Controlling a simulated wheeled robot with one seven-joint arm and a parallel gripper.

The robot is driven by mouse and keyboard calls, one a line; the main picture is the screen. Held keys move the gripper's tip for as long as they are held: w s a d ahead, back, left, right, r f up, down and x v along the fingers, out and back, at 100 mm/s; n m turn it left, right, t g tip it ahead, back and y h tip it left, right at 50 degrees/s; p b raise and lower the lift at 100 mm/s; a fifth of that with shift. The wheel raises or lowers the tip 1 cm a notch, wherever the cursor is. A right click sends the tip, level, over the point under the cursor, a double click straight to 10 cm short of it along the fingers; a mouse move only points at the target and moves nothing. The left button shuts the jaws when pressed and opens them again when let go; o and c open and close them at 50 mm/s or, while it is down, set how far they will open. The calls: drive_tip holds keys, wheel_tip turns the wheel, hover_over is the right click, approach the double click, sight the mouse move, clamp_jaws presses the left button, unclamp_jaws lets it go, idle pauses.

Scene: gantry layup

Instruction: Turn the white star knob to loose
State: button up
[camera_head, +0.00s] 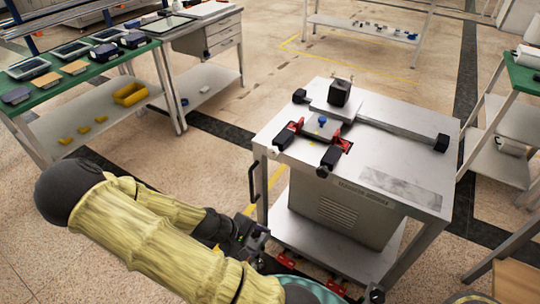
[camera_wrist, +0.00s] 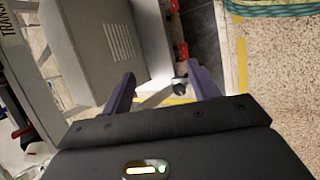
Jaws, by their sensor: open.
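A small white part (camera_head: 273,150), which may be the white star knob, shows at the left front edge of the metal cart's top (camera_head: 385,130), beside a black and red clamp (camera_head: 287,134). It is too small to make out its shape or setting. My gripper (camera_head: 262,243) is low in front of the cart's left side, below the top and apart from the white part. In the wrist view my gripper (camera_wrist: 160,78) is open, with two purple fingers apart and nothing between them. That view looks toward the cart's grey cabinet (camera_wrist: 90,45) and the floor.
A second black and red clamp (camera_head: 335,152), a blue knob (camera_head: 322,120) and a black block (camera_head: 340,92) are on the cart top. A black handle (camera_head: 253,182) juts from its left side. A green-topped bench (camera_head: 80,68) stands at left. Floor between is clear.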

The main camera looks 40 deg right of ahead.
drive_tip(key=w+a+r+m+t+y, duration=0.2)
drive_tip(key=a+r+y, duration=0.35)
drive_tip(key=a, duration=0.35)
drive_tip(key=w+a+r+t+y, duration=0.1)
drive_tip(key=a+r+t, duration=0.2)
drive_tip(key=r, duration=1.1)
drive_tip(key=shift+a, duration=0.4)
drive_tip(key=shift+c, duration=0.4)
drive_tip(key=c, duration=0.3)
drive_tip(key=shift+w, duration=0.1)
drive_tip(key=shift+c, duration=0.7)
